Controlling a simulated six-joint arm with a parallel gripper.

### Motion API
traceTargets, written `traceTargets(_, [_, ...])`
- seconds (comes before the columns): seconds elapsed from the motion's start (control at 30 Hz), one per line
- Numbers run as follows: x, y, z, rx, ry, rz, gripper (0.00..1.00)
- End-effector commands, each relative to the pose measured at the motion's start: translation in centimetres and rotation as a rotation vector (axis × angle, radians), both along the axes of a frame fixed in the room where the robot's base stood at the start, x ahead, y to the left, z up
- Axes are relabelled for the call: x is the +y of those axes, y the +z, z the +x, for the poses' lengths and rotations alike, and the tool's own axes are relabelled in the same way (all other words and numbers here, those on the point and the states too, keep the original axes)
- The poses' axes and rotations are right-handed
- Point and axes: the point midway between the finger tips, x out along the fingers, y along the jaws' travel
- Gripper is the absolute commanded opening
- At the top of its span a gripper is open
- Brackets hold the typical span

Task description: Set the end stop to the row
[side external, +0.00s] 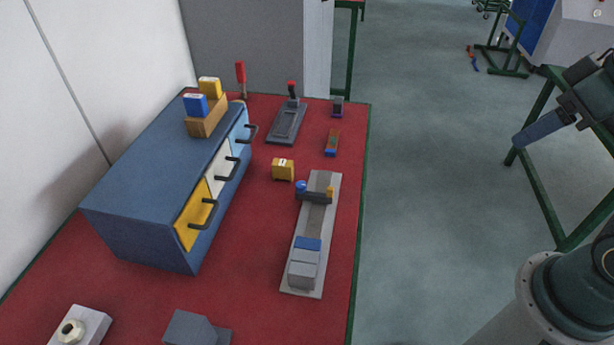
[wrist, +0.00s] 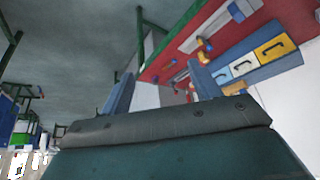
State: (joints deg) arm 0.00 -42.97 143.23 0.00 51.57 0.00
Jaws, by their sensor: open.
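A grey rail (side external: 314,222) lies lengthwise on the red bench top. At its near end a row of blocks sits on it, two grey blocks (side external: 303,270) and a blue block (side external: 308,243). Toward the far end a dark crosspiece (side external: 314,197), which looks like the end stop, lies across the rail with a blue knob and a yellow-orange piece. A bare stretch of rail separates it from the row. The rail also shows in the wrist view (wrist: 207,28). My gripper (side external: 524,136) is off the bench to the right, high and far from the rail. Its fingers (wrist: 160,88) are apart and empty.
A blue cabinet (side external: 140,175) with handled drawers stands left of the rail, carrying a wooden holder (side external: 207,118). A yellow box (side external: 283,169) sits between them. A grey lever unit (side external: 287,122) and a small coloured block (side external: 331,143) lie beyond.

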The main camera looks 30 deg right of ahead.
Motion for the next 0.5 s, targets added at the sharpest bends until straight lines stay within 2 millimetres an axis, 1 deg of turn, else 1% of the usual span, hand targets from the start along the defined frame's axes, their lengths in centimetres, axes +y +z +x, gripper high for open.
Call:
traceTargets(0.03, [0.0, 0.0, 0.0, 0.000, 0.000, 0.000, 0.52])
traceTargets(0.1, [0.0, 0.1, 0.1, 0.002, 0.004, 0.000, 0.38])
traceTargets(0.17, [0.1, 0.2, 0.4, 0.004, 0.009, 0.000, 0.26])
traceTargets(0.2, [0.2, 0.2, 0.6, 0.008, 0.014, -0.001, 0.18])
traceTargets(0.3, [0.5, 0.5, 1.4, 0.020, 0.038, 0.000, 0.00])
traceTargets(0.37, [0.7, 0.7, 2.1, 0.029, 0.056, 0.001, 0.00])
traceTargets(0.5, [1.3, 1.2, 4.3, 0.057, 0.116, 0.005, 0.00])
